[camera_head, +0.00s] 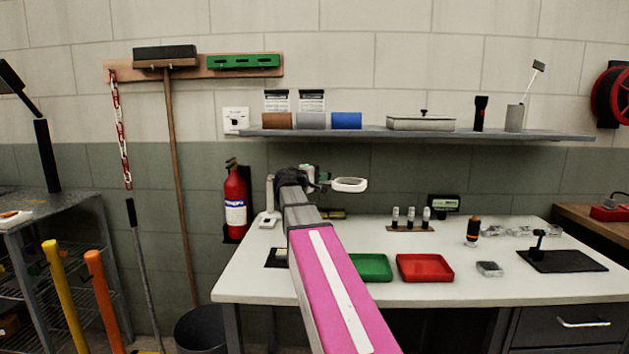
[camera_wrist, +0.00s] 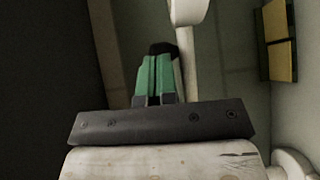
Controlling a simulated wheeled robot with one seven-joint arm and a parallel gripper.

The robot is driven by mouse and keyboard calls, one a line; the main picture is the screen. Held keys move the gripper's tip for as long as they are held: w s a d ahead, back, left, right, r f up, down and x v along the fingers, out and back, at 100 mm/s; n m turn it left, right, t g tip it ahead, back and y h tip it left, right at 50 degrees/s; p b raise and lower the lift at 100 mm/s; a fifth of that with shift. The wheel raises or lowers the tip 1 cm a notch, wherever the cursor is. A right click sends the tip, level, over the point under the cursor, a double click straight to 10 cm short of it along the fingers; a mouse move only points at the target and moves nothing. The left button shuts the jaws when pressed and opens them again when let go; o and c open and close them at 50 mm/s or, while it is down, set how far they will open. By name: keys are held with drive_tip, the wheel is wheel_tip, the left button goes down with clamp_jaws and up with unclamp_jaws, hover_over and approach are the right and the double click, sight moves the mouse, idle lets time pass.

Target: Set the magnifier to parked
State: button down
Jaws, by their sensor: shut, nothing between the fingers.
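The magnifier's white ring head (camera_head: 349,185) shows above the back of the white workbench, just right of my gripper. A white upright stand (camera_head: 270,198) with a foot on the bench is left of my gripper; my arm hides what lies between them. My gripper (camera_head: 312,174) is partly hidden behind my wrist. In the wrist view my green-padded fingers (camera_wrist: 157,75) are together with nothing between them. A white post-like part (camera_wrist: 187,45), seemingly of the magnifier, runs close beside and beyond the fingertips. I cannot tell whether they touch.
The workbench (camera_head: 270,290) carries a green tray (camera_head: 372,267), a red tray (camera_head: 425,267) and a dark mat (camera_head: 562,261). A wall shelf (camera_head: 400,133) runs above. A fire extinguisher (camera_head: 235,200) hangs left of the bench.

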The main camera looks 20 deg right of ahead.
drive_tip(key=w+d, duration=0.3)
drive_tip(key=w, duration=0.1)
drive_tip(key=shift+w+d, duration=0.15)
drive_tip(key=shift+d, duration=0.2)
drive_tip(key=shift+w+r, duration=0.15)
drive_tip(key=shift+w, duration=0.05)
